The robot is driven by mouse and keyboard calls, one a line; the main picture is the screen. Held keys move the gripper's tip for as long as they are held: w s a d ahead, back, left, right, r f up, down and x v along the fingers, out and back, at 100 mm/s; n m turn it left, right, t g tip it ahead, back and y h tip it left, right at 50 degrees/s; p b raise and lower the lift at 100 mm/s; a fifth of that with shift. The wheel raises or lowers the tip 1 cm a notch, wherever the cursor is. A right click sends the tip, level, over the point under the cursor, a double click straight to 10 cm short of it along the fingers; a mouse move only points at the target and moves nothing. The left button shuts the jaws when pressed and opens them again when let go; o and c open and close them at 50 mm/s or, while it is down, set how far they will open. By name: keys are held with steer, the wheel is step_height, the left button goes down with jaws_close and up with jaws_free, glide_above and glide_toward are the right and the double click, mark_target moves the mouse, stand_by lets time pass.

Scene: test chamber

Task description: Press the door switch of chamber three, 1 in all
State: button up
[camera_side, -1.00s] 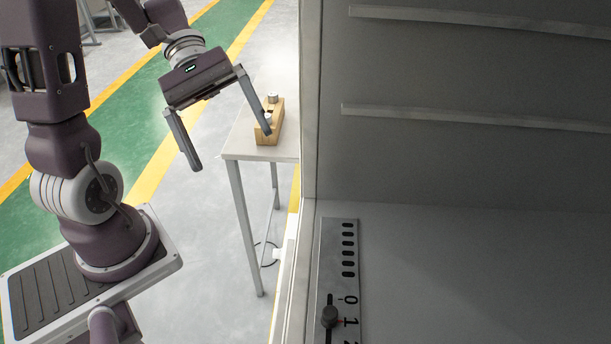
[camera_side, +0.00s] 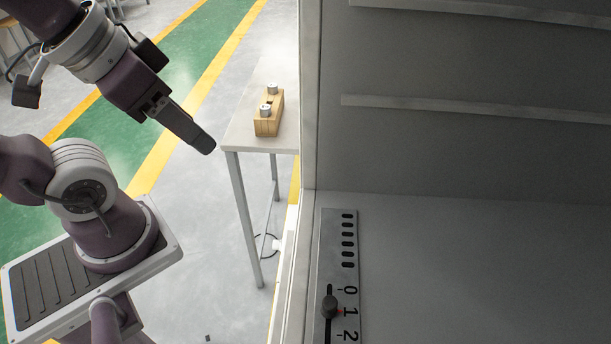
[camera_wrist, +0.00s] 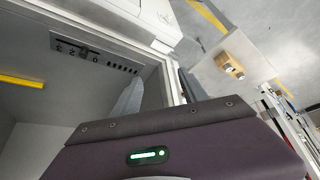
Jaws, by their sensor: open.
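No part that I can make out as a door switch or a number three label on a chamber shows. An open grey chamber, its floor (camera_side: 480,270) bare, fills the right of the side view; its inside also shows in the wrist view (camera_wrist: 35,70). A metal panel (camera_side: 340,235) with slots, a dark slider knob (camera_side: 329,306) and numbers lies on its floor, the knob near the 1. The panel shows in the wrist view too (camera_wrist: 115,66). My gripper (camera_side: 205,146) is left of the chamber, outside it, seen edge-on, touching nothing. Its jaws are open and empty.
A white table (camera_side: 237,140) stands between my gripper and the chamber's front edge (camera_side: 308,120). On it is a wooden block (camera_side: 267,127) with two metal cylinders, also in the wrist view (camera_wrist: 229,67). A yellow bar (camera_wrist: 22,81) crosses the chamber.

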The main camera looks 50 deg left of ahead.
jaws_close()
stand_by(1.3)
